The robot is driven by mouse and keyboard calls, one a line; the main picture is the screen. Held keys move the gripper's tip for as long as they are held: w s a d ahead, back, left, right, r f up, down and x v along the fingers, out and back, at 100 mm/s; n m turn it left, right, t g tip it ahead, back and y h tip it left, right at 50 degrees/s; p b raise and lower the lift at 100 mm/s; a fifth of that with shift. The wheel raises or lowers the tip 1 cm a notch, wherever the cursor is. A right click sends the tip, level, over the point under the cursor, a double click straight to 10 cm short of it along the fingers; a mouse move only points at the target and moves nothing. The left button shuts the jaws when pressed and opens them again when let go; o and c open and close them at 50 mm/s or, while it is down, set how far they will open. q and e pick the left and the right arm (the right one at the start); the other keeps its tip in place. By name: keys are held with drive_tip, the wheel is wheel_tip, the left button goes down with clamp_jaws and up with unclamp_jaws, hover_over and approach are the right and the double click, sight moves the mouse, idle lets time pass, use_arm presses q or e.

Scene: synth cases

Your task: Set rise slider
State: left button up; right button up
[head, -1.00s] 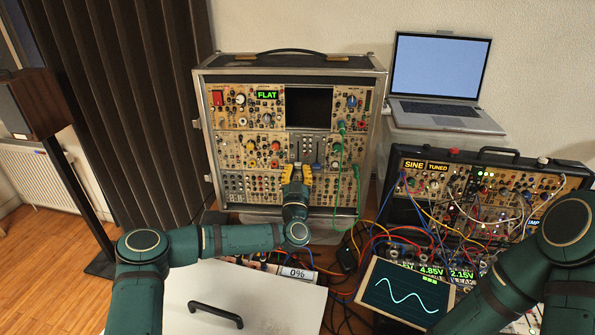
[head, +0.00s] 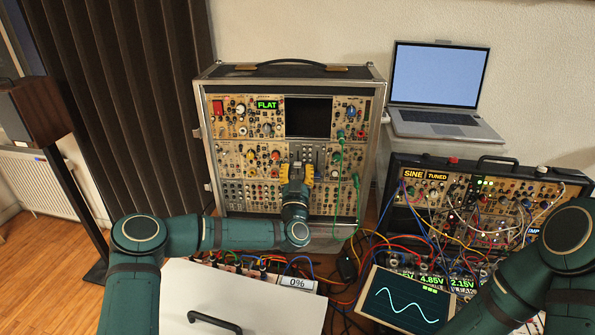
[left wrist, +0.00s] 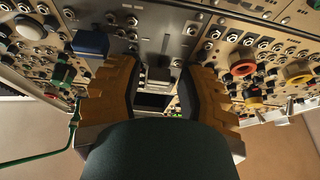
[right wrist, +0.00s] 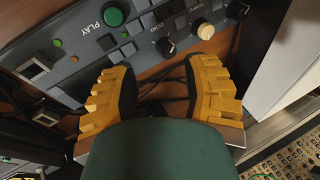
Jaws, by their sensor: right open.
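My left gripper (head: 297,168) is at the slider panel (head: 308,152) in the lower middle of the tall synth case (head: 372,110). In the left wrist view its yellow-backed fingers (left wrist: 158,84) are open, one on each side of a grey slider cap (left wrist: 158,74), with gaps beside it. Slider labels are not readable, so I cannot tell which is rise. A small display (head: 297,283) below the case reads 0%. My right gripper (right wrist: 165,90) is open and empty, in the right wrist view only.
A green cable (head: 356,205) hangs right of the left gripper. A second synth case (head: 500,170) with many cables, a wave screen (head: 405,300) and a laptop (head: 437,75) stand at the right. A panel with a green PLAY button (right wrist: 114,17) lies beyond my right fingers.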

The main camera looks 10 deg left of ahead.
use_arm(q)
drive_tip(key=shift+s, duration=0.15)
drive_tip(key=v, duration=1.1)
drive_tip(key=shift+s+f, duration=0.25)
drive_tip(key=shift+s, duration=0.1)
drive_tip(key=shift+d, duration=0.1)
